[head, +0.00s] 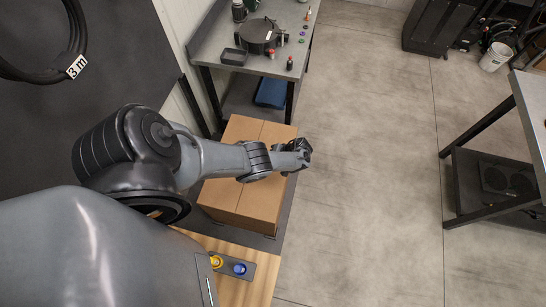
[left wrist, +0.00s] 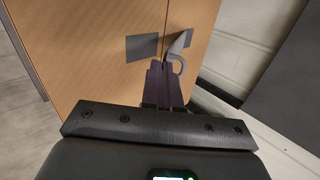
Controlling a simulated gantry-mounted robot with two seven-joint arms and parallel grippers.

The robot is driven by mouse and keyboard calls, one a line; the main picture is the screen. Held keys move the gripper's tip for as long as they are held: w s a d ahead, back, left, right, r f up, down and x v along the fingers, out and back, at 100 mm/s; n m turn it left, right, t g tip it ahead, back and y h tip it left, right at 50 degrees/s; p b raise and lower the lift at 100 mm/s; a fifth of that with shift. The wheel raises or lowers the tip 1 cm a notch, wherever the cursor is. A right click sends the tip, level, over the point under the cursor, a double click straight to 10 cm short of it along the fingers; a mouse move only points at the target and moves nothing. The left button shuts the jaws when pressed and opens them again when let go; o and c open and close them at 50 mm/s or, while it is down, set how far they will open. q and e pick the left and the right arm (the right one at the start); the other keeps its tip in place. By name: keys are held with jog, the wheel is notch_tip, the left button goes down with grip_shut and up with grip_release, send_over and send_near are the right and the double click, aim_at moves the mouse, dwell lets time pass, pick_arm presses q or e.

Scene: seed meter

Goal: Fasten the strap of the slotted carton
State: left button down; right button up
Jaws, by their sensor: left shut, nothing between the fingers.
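The brown carton (head: 232,195) stands below my left arm in the head view, with a seam along its top. In the left wrist view a face of the carton (left wrist: 85,50) fills the upper left. A flat grey patch (left wrist: 142,47) lies on that face. A grey curled strap piece (left wrist: 180,42) stands out beside the patch, near the seam. My left gripper (head: 304,150) is at the carton's right side. In the left wrist view its fingers (left wrist: 163,66) are shut and empty, just below the strap piece; I cannot tell whether they touch. My right gripper is out of view.
A grey workbench (head: 275,67) with a round black pot (head: 258,35) and small items stands behind the carton. A wooden surface (head: 250,292) with a grey holder lies in front. Open floor (head: 365,170) is on the right, before another table (head: 530,110).

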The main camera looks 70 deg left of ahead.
pick_arm(q)
jog(key=f, duration=0.1)
jog(key=b, duration=0.1)
jog(key=f, duration=0.1)
jog(key=shift+w+d+f+b, duration=0.25)
jog(key=shift+w+f+b, duration=0.05)
jog(key=shift+w+b, duration=0.1)
jog(key=shift+w+d+f+b, duration=0.1)
jog(key=shift+w+f+b, duration=0.05)
jog(key=shift+f+b, duration=0.45)
jog(key=shift+w+d+f+b, duration=0.1)
jog(key=shift+w+f+b, duration=0.05)
jog(key=shift+f+b, duration=0.4)
jog(key=shift+r, duration=0.25)
